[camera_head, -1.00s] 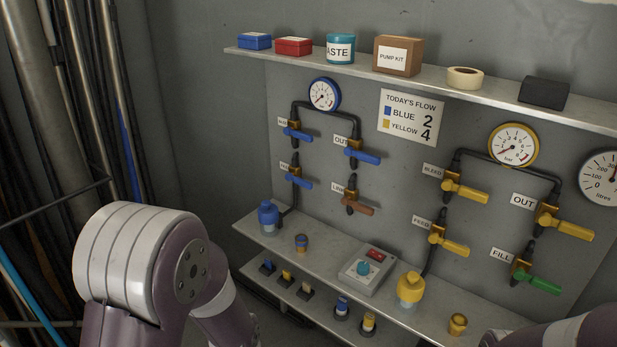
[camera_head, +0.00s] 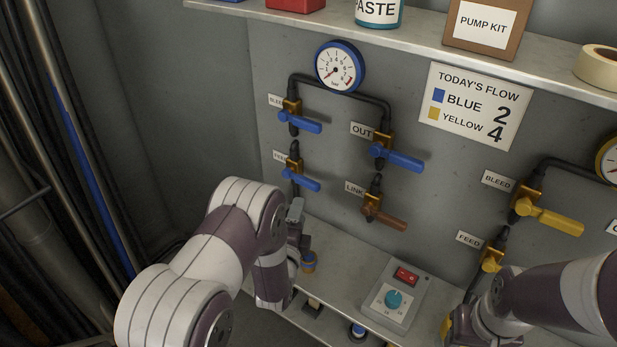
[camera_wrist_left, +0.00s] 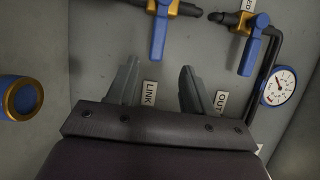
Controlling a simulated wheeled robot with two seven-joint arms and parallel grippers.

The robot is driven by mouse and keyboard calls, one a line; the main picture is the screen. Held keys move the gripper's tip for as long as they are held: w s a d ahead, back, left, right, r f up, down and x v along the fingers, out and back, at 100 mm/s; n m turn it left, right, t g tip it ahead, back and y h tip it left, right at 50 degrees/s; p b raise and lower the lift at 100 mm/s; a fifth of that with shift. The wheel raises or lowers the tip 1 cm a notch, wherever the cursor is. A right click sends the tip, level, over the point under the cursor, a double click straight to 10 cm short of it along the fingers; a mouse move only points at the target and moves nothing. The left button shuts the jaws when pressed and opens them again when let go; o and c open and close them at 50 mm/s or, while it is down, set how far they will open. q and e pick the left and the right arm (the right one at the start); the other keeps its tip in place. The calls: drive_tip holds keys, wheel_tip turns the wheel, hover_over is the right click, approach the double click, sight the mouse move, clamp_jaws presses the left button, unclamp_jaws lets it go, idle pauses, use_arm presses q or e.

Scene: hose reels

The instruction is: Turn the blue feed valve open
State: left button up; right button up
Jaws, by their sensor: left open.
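The blue feed valve (camera_head: 302,179) is the lower left valve on the wall, with a brass body and a blue lever pointing right and slightly down. Its label is partly hidden. It also shows in the left wrist view (camera_wrist_left: 159,38), beyond the fingertips. My left gripper (camera_head: 296,212) is just below it in the head view, apart from the lever. In the left wrist view its two fingers (camera_wrist_left: 159,82) are spread with nothing between them. My right gripper (camera_head: 490,295) is at the lower right near the yellow feed valve (camera_head: 492,258); its jaws cannot be made out.
Above is the blue bleed valve (camera_head: 306,121). To the right are the blue out valve (camera_head: 398,157) and brown link valve (camera_head: 384,215). A blue gauge (camera_head: 340,66) tops the pipe. A switch box (camera_head: 394,294) and a blue-banded brass cup (camera_head: 309,262) stand on the lower shelf.

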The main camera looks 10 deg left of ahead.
sight(307, 186)
use_arm(q)
drive_tip(key=w, duration=0.8)
drive_tip(key=w+p, duration=0.1)
drive_tip(key=w, duration=0.3)
drive_tip(key=shift+w+a+f, duration=0.15)
drive_tip(key=shift+a+f, duration=0.05)
drive_tip(key=shift+a, duration=0.2)
clamp_jaws()
